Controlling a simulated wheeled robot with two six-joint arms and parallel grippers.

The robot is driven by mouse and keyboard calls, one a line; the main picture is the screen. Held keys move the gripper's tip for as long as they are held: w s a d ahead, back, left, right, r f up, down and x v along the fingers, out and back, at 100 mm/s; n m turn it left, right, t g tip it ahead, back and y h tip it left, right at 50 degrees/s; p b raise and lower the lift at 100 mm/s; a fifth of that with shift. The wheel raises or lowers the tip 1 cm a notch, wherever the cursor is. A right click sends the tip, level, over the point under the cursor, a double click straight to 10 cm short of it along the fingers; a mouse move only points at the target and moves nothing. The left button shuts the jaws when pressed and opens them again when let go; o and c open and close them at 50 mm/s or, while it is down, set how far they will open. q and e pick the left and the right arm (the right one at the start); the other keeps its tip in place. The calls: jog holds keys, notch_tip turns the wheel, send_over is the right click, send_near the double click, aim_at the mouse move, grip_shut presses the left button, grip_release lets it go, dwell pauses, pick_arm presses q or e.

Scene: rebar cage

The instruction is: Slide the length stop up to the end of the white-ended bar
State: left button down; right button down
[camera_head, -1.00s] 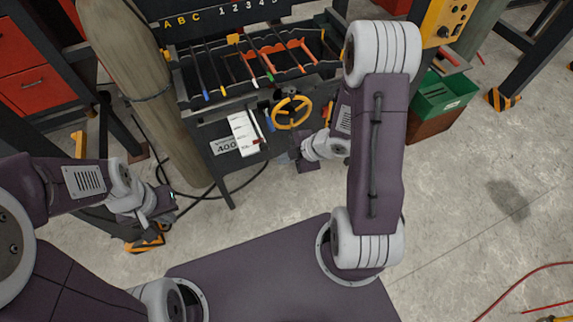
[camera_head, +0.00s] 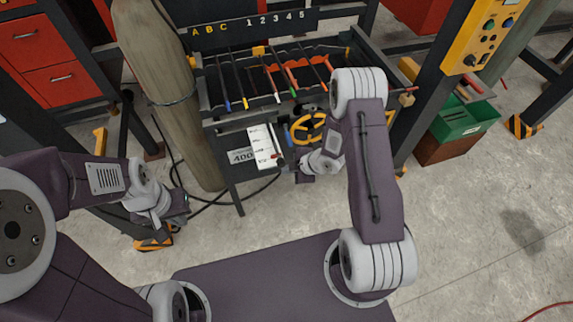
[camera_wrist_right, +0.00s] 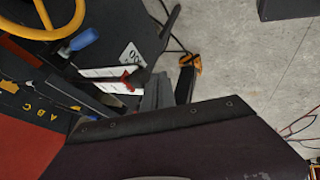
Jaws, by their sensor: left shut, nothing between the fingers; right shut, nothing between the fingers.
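The white-ended bar (camera_head: 277,97) lies in the dark rack among bars with blue, yellow, green and red ends. Its white end points toward me. A small yellow-orange block (camera_head: 258,50) sits at the rack's far edge; I cannot tell if it is the length stop. My right gripper (camera_head: 305,178) is shut and empty, low in front of the rack, below the yellow handwheel. Its grey fingers (camera_wrist_right: 158,92) show in the right wrist view close to a red-tipped part. My left gripper (camera_head: 180,208) is shut and empty at the left, away from the rack.
The yellow handwheel (camera_head: 306,128) is partly hidden by my right arm. A green bin (camera_head: 462,120) stands right, a grey-brown column (camera_head: 165,95) left.

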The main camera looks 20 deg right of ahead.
jog(key=shift+w+r, duration=0.15)
jog(key=shift+w, duration=0.3)
jog(key=shift+w, duration=0.15)
jog(key=shift+w, duration=0.4)
